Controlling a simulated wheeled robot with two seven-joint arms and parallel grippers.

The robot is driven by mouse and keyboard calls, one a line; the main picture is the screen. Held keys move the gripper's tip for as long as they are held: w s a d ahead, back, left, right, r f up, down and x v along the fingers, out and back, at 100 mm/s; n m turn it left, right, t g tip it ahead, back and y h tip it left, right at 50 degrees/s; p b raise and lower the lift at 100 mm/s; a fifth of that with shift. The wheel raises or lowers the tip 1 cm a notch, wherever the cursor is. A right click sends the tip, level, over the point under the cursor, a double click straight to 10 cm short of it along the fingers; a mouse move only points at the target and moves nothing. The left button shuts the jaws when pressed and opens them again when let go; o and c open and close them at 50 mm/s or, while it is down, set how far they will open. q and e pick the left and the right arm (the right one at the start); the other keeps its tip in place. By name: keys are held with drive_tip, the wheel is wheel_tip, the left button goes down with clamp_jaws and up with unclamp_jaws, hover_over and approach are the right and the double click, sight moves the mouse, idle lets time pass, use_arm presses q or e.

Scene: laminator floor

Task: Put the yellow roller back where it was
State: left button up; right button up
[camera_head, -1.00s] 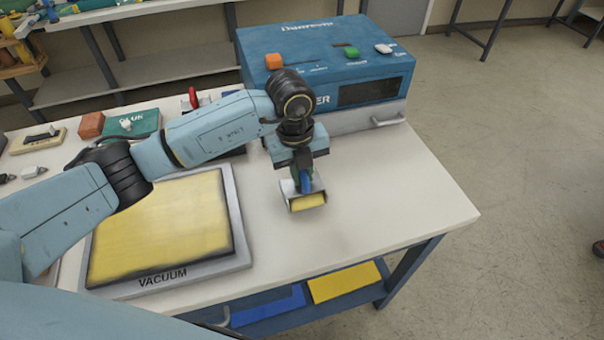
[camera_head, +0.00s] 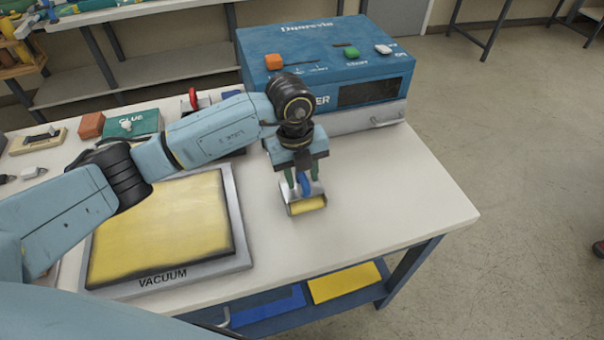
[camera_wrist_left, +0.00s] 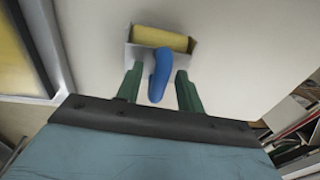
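The yellow roller (camera_head: 308,205) has a yellow cylinder in a pale metal frame and a blue handle (camera_head: 305,185). It appears to rest on the white tabletop to the right of the vacuum plate. My left gripper (camera_head: 303,180) is just above it, pointing down, its green fingers spread on either side of the blue handle. In the left wrist view, the roller (camera_wrist_left: 160,38) lies ahead of the open left gripper (camera_wrist_left: 159,82), with gaps between the handle and both fingers. My right gripper is out of view.
The vacuum plate (camera_head: 242,258) with its yellow pad lies left of the roller. A blue machine (camera_head: 290,85) with coloured knobs stands behind. A green glue box (camera_head: 130,125) and an orange block (camera_head: 91,125) are at the back left. The tabletop right of the roller is clear.

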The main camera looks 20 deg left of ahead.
sight(297, 186)
use_arm(q)
wheel_tip(297, 186, up, 12)
drive_tip(key=a, duration=0.1)
drive_tip(key=shift+f, duration=0.15)
drive_tip(key=shift+s, duration=0.1)
